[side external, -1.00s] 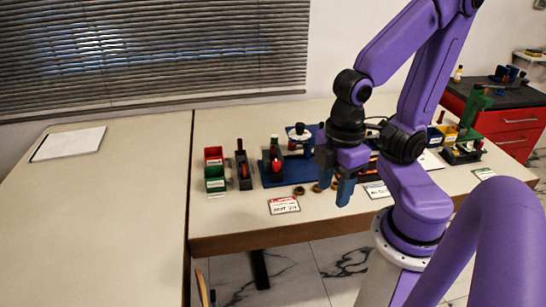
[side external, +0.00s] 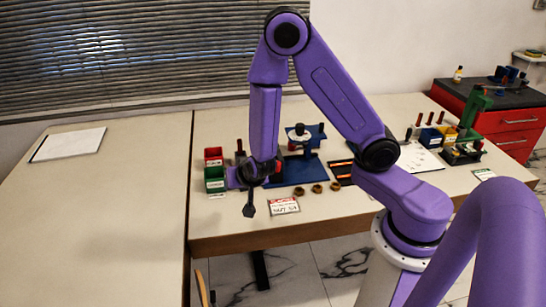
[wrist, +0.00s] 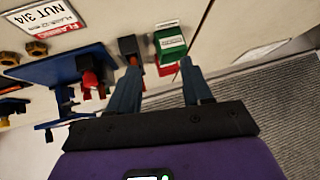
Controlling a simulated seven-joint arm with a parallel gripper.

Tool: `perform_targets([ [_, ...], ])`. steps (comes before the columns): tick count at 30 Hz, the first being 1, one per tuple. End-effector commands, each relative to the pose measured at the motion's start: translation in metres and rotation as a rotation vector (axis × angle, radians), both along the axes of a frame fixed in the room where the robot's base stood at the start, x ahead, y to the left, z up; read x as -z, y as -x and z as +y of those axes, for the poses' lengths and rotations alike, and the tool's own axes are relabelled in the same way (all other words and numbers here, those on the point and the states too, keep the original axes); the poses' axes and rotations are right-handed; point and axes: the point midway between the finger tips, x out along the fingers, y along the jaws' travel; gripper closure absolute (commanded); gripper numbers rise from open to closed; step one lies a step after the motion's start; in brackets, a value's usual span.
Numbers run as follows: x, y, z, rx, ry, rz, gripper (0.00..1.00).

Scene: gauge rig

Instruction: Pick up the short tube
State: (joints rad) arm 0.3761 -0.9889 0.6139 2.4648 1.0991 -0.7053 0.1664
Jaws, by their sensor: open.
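My gripper (side external: 249,209) hangs over the front left part of the right table, beside the bins, pointing down. In the wrist view my gripper (wrist: 159,65) has its two blue-grey fingers spread, with nothing held between them. I cannot pick out the short tube with certainty in either view. A narrow dark holder (wrist: 129,47) with an orange patch lies just beyond the left finger in the wrist view. A red part (wrist: 89,78) stands on the blue plate, left of the fingers.
A green bin (side external: 214,186) and a red bin (side external: 213,155) stand at the table's left. A blue fixture (side external: 305,172) is right of my gripper, with several brown nuts (side external: 317,189) and a NUT 3/4 card (side external: 284,205) in front. The left table is mostly clear.

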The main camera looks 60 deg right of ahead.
Motion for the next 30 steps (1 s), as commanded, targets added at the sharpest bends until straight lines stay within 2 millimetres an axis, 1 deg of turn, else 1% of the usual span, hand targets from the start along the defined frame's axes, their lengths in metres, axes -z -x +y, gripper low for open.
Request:
perform_targets([
  [1, 0.006, -0.001, -0.024, 0.094, 0.069, -0.029, 0.51],
  [3, 0.006, 0.0, -0.054, 0.212, 0.162, -0.076, 0.51],
  [6, 0.002, 0.007, -0.087, 0.338, 0.288, -0.13, 0.51],
  [9, -0.003, 0.015, -0.108, 0.415, 0.384, -0.164, 0.51],
  [13, -0.008, 0.021, -0.121, 0.462, 0.446, -0.186, 0.51],
  [16, -0.006, 0.018, -0.13, 0.471, 0.457, -0.19, 0.51],
  [30, 0.027, -0.022, -0.198, 0.47, 0.452, -0.19, 0.51],
])
